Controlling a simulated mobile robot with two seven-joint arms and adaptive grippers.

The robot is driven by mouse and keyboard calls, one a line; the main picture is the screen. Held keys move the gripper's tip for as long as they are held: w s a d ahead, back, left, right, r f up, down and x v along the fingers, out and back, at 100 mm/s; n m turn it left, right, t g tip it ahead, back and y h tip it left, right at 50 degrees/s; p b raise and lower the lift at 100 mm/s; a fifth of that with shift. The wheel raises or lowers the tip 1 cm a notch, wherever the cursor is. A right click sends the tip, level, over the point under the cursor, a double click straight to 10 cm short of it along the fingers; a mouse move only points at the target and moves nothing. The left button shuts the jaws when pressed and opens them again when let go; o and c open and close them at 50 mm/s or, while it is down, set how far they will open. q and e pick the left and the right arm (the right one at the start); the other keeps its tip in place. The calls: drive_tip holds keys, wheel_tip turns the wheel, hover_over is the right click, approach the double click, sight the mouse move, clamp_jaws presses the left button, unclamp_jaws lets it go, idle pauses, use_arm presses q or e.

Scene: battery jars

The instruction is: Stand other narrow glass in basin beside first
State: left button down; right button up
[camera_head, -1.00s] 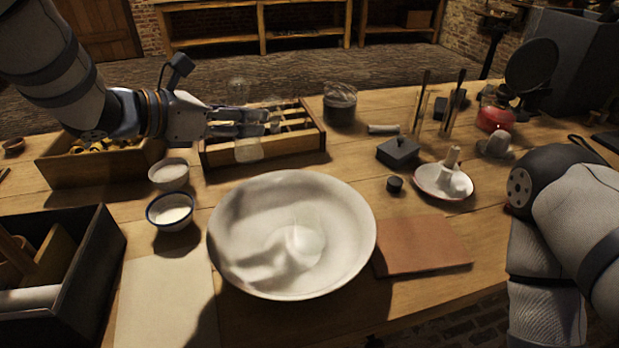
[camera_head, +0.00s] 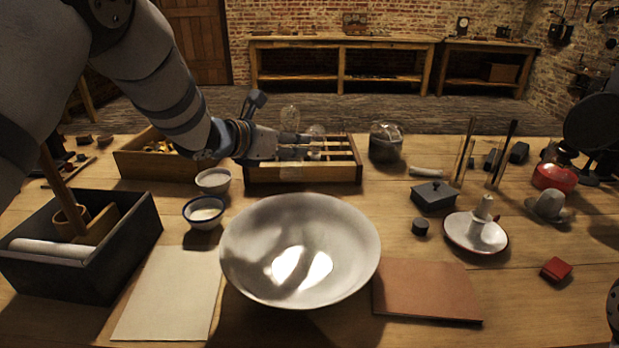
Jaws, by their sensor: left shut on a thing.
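The wide white basin (camera_head: 238,262) stands on the table in front of me, with bright reflections and shadows inside. I cannot make out a standing glass in it. My left gripper (camera_head: 308,140) reaches in from the left over the wooden rack (camera_head: 335,174) behind the basin. Its fingers are shut on a clear narrow glass (camera_head: 290,118), whose faint outline shows by the fingers; its lower part is hard to see. Another faint clear rounded shape (camera_head: 317,131) shows just beyond the fingertips.
Two small bowls, one plain (camera_head: 213,181) and one blue-rimmed (camera_head: 203,213), stand left of the basin. A dark box (camera_head: 130,245) is at left. A brown board (camera_head: 427,290) and white candle dish (camera_head: 475,233) lie right. A pale sheet (camera_head: 168,295) lies front left.

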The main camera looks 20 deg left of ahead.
use_arm(q)
drive_tip(key=w+f, duration=0.1)
drive_tip(key=f, duration=0.2)
drive_tip(key=w+f+b, duration=0.1)
drive_tip(key=w+f, duration=0.1)
drive_tip(key=f, duration=0.1)
drive_tip(key=w+d+f, duration=0.1)
drive_tip(key=w+f, duration=0.1)
drive_tip(key=f, duration=0.1)
drive_tip(key=shift+w+b, duration=0.1)
drive_tip(key=shift+b, duration=0.2)
drive_tip(key=shift+r, duration=0.1)
use_arm(e)
drive_tip(key=shift+s+f+g, duration=0.4)
drive_tip(key=shift+s+f, duration=0.8)
drive_tip(key=shift+f, duration=0.05)
drive_tip(key=shift+d, duration=0.1)
use_arm(q)
drive_tip(key=c, duration=1.2)
unclamp_jaws()
drive_tip(key=shift+f, duration=0.2)
